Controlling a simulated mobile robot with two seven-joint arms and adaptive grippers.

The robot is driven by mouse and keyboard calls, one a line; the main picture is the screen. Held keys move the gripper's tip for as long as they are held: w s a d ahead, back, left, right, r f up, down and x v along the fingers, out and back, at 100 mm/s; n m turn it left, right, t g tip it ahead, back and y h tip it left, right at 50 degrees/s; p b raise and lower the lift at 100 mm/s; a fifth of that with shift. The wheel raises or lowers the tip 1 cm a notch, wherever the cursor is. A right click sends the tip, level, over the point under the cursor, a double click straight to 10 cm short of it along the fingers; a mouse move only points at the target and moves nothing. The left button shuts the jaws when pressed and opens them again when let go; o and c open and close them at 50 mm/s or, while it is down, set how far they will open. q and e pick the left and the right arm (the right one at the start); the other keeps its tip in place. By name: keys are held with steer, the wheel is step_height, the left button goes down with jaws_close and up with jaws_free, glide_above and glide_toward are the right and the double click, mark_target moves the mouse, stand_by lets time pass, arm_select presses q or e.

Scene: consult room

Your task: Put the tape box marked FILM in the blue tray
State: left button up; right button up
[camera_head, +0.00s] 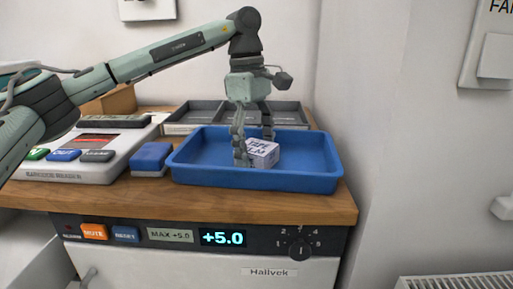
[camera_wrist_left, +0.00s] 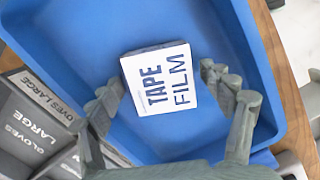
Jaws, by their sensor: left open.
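The white tape box (camera_head: 263,153) marked TAPE FILM lies in the blue tray (camera_head: 230,180) on the wooden counter. In the left wrist view the box (camera_wrist_left: 162,80) rests on the tray floor (camera_wrist_left: 90,35) with its label facing up. My left gripper (camera_head: 252,160) reaches down into the tray, with its fingers at the box. In the wrist view the fingers (camera_wrist_left: 165,85) are open and spread to either side of the box's near end, with gaps showing. My right gripper is not in view.
A grey divided organiser (camera_head: 185,118) stands behind the tray; the wrist view shows GLOVES LARGE labels on it. A blue block (camera_head: 151,157) and a white device with buttons (camera_head: 95,170) stand left of the tray. A wall rises close on the right.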

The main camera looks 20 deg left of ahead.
mark_target(251, 144)
arm_select(q)
steer(key=shift+r, duration=0.45)
step_height(251, 144, up, 11)
steer(key=a, duration=0.1)
steer(key=shift+a+p, duration=0.2)
steer(key=shift+p, duration=0.1)
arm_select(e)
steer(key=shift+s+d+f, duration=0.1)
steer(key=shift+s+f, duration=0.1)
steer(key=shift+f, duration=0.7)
arm_select(q)
steer(key=shift+w+r, duration=0.1)
steer(key=shift+w, duration=0.05)
